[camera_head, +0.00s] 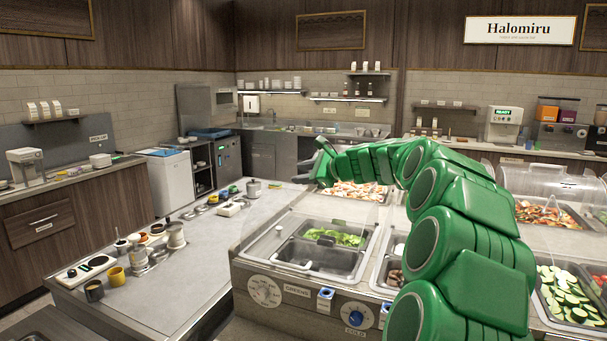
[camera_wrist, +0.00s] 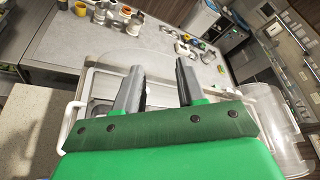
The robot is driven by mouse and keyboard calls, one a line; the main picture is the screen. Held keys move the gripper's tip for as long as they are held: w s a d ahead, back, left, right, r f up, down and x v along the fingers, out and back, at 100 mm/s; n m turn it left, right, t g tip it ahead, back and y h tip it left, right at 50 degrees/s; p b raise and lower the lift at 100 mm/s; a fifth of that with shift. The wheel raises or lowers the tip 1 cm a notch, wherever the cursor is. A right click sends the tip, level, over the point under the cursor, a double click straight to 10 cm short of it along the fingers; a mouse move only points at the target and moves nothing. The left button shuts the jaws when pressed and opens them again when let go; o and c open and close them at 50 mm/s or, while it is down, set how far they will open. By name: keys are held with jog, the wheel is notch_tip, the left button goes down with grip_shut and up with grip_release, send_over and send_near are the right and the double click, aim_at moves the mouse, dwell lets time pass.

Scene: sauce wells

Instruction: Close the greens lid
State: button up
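The greens well (camera_head: 330,262) is in the front of the counter at the middle of the head view, with a "GREENS" label below it. Green leaves (camera_head: 335,237) show at its back and its front part looks dark and empty. The greens lid (camera_head: 345,208) seems to be a clear panel standing open behind the well; its edges are faint. A clear panel, likely this lid, also shows beyond the fingers in the wrist view (camera_wrist: 155,62). My gripper (camera_head: 322,160) is above and behind the well. In the wrist view its fingers (camera_wrist: 158,82) are apart with nothing between them.
Other food wells lie to the right, one under a clear domed cover (camera_head: 550,182). A low grey worktop (camera_head: 210,245) on the left holds cups and jars. My green arm hides part of the counter.

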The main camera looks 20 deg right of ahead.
jog(key=v, duration=0.8)
dwell(0.4)
